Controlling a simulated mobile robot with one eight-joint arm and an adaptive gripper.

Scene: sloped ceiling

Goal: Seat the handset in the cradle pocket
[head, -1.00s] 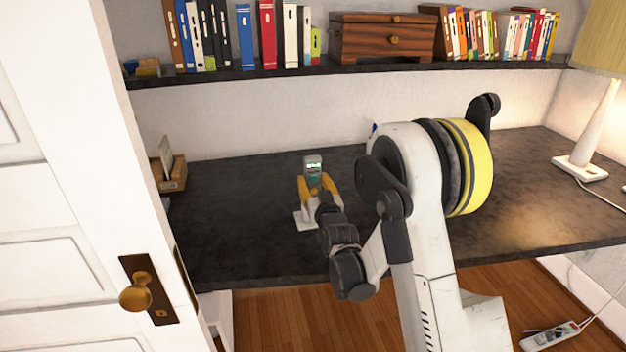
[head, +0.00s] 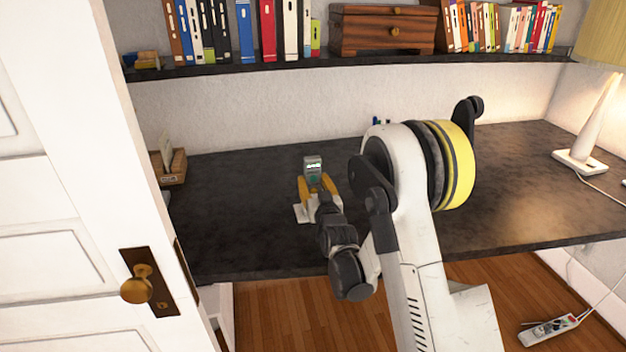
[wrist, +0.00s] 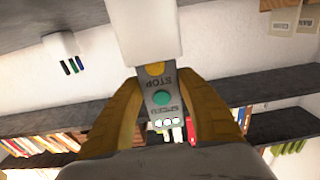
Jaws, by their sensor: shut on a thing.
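The white cradle (head: 302,213) is on the desk just under my gripper. In the upside-down wrist view, the handset's lower end meets the white cradle (wrist: 142,30). The pocket opening is hidden, so I cannot tell how deep the handset sits.
The dark desk (head: 240,215) is largely clear around the cradle. A wooden holder (head: 173,167) stands at the left, a lamp (head: 590,140) at the right. A pen cup (wrist: 60,45) shows in the wrist view. The door (head: 75,200) fills the left foreground.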

